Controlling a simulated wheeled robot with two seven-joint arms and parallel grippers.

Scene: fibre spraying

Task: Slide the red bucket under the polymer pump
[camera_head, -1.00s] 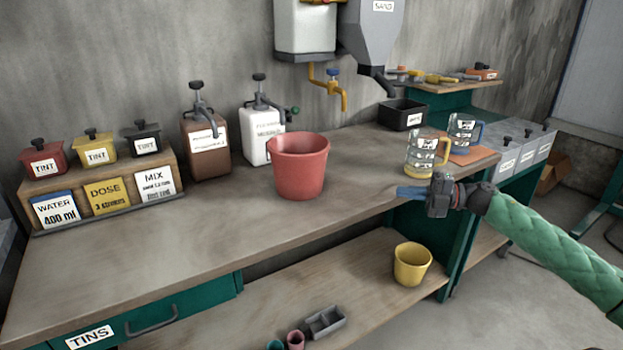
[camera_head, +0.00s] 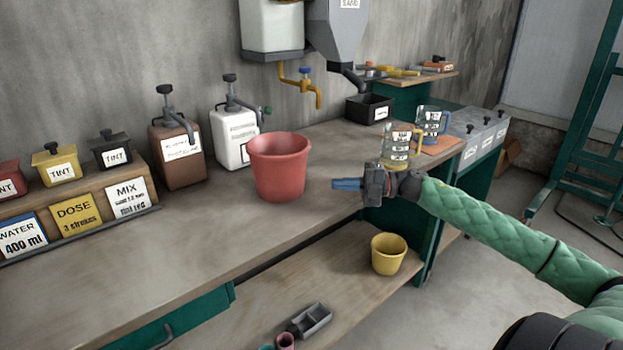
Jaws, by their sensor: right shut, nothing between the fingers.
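The red bucket (camera_head: 279,168) stands upright and open on the workbench, in front of and to the right of a white pump bottle (camera_head: 235,138). A brown pump bottle (camera_head: 177,155) stands further left. Their label print is too small to read surely; the white one seems to be the polymer pump. The bucket is not under either pump's spout. My right gripper (camera_head: 342,184) is shut and empty. Its blue fingers point left at the bucket, a short gap from its right side. My left gripper is out of view.
Two measuring jugs, one yellow-handled (camera_head: 398,148) and one blue-handled (camera_head: 431,123), stand behind my right gripper. A black bin (camera_head: 369,108) sits under the grey hopper (camera_head: 338,35). Tint pots (camera_head: 54,165) stand at left. The bench front (camera_head: 200,235) is clear.

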